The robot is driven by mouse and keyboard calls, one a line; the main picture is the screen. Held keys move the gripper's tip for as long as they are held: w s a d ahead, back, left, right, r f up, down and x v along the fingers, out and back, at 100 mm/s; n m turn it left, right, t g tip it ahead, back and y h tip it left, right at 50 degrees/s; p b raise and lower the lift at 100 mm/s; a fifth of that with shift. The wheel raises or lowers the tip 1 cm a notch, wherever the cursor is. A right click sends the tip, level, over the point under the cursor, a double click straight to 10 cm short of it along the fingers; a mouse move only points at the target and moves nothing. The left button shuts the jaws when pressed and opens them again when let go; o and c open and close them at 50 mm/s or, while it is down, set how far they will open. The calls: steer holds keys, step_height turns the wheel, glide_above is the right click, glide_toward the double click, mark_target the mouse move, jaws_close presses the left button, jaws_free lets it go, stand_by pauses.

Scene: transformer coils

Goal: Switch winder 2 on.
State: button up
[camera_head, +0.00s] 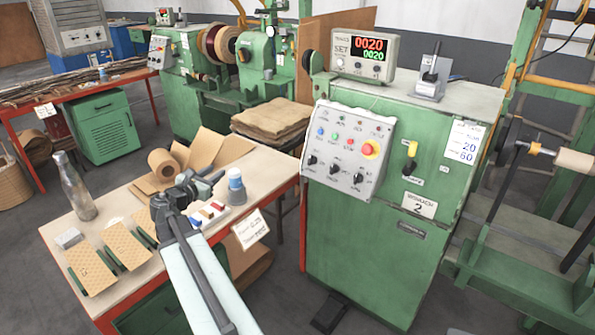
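Winder 2 is a green cabinet (360,245) on the right with a white plate (419,205) bearing a "2". The counter display (362,55) on top is lit, showing 0020 in red and green. My gripper (205,182) is over the workbench, left of winder 2 and apart from it. Its fingers are dark and small, so their opening is unclear.
Another green winding machine (185,90) stands behind. A black foot pedal (329,312) lies on the floor before winder 2.

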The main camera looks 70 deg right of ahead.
steer(key=s+d+f+g+h+b, duration=0.1)
steer(key=s+d+g+b, duration=0.25)
steer(key=s+d, duration=0.95)
steer(key=m+g, duration=0.2)
glide_toward(311, 157)
steer(key=d, duration=0.1)
steer(key=x, duration=0.8)
steer(key=shift+a, duration=0.1)
steer(key=shift+c, duration=0.3)
